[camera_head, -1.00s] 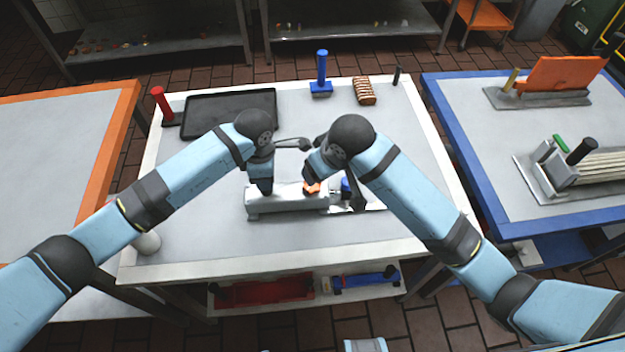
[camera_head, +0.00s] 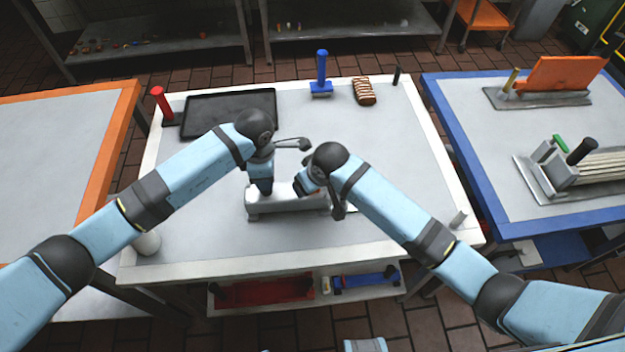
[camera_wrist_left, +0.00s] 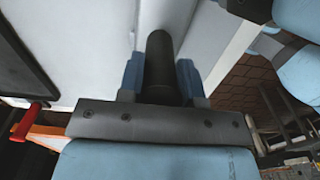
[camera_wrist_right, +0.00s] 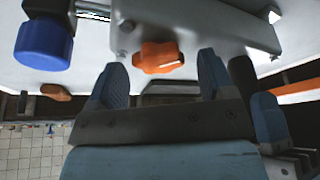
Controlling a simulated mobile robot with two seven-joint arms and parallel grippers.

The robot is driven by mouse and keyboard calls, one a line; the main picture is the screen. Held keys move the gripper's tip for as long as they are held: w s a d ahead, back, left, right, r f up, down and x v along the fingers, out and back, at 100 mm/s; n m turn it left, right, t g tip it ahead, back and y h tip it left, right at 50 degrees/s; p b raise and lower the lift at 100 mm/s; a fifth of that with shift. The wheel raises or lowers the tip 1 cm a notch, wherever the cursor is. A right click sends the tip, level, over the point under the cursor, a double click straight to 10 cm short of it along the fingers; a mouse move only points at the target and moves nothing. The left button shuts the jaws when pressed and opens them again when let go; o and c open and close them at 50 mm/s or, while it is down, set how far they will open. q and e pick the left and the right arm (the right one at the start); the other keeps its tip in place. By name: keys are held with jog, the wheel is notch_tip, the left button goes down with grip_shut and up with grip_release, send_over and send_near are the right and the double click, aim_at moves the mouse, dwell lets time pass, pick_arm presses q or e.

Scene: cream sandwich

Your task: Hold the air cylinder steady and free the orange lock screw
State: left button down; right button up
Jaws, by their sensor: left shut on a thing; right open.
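The air cylinder is a pale grey body (camera_head: 290,208) lying on the white-rimmed table, with a dark upright handle (camera_wrist_left: 160,65) at its left part. My left gripper (camera_head: 265,188) is shut on this handle, its blue fingertips on both sides in the left wrist view. The orange lock screw (camera_wrist_right: 160,57) shows on the body in the right wrist view. My right gripper (camera_wrist_right: 162,80) is open, with the screw just beyond and between its fingertips, seemingly apart from them. In the head view the right gripper (camera_head: 305,187) hides the screw. A blue cap (camera_wrist_right: 44,44) is at the upper left.
A black tray (camera_head: 230,112), a blue upright tool (camera_head: 321,80) and a striped brown roll (camera_head: 364,91) are at the back. A red-handled tool (camera_head: 161,102) stands at the back left. The table's front and right areas are largely clear.

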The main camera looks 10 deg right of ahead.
jog(key=c, duration=0.9)
jog(key=shift+n+g+y, duration=0.4)
jog(key=shift+n+y, duration=0.1)
jog(key=shift+n, duration=1.2)
jog(key=o, duration=0.9)
jog(key=shift+r, duration=0.1)
jog(key=v, duration=1.2)
jog(key=shift+c, duration=1.3)
